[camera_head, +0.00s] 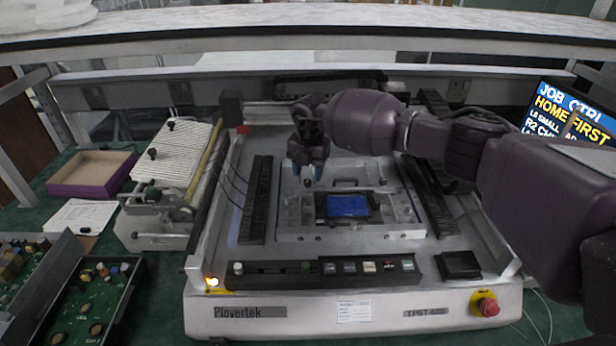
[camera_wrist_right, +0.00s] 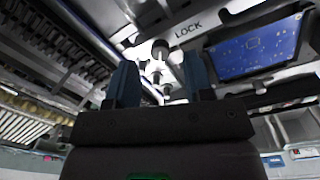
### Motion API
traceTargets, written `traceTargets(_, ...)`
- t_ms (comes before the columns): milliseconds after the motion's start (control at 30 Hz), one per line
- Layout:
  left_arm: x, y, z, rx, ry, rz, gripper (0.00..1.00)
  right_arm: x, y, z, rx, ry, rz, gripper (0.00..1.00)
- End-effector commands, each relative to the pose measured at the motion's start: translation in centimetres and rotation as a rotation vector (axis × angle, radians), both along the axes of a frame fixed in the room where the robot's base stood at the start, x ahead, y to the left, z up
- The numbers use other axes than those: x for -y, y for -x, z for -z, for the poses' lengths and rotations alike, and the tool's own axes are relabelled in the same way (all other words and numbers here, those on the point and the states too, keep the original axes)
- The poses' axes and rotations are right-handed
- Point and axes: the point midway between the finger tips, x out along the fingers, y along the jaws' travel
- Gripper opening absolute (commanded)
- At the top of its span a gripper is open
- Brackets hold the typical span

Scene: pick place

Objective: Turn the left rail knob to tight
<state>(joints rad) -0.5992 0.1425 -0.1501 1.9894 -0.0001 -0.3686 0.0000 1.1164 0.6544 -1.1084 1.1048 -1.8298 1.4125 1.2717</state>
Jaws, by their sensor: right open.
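My right gripper (camera_head: 307,171) reaches in from the right over the left part of the machine's metal plate (camera_head: 290,215). Its two blue fingers point down and stand apart, with nothing held. In the right wrist view the right gripper (camera_wrist_right: 160,82) shows a small rounded knob (camera_wrist_right: 160,50) beyond the gap between its fingers. The fingers look clear of the knob. The word LOCK is printed on the metal to the right of it. I cannot tell the knob's turn setting. My left gripper is not in view.
A blue board (camera_head: 347,205) sits in a dark frame right of the gripper. Dark ribbed rails (camera_head: 256,200) flank the plate. A red stop button (camera_head: 487,306) is at the front right. An overhead shelf (camera_head: 300,40) spans the back, and a screen (camera_head: 570,112) stands right.

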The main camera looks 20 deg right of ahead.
Motion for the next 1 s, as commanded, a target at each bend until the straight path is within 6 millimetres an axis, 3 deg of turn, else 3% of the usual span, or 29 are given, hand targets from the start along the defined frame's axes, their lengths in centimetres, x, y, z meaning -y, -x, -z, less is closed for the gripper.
traceTargets(200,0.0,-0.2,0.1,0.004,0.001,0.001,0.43,0.2,0.0,-4.2,0.003,0.001,0.000,0.47)
traceTargets(433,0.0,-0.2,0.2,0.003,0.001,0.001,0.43,0.2,0.1,-7.2,0.002,0.001,0.000,0.47)
traceTargets(600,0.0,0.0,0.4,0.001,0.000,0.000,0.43,0.2,0.2,-8.1,0.000,0.001,0.000,0.47)
traceTargets(1000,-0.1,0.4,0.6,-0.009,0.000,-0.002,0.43,0.2,0.2,-8.2,0.000,0.001,0.000,0.47)
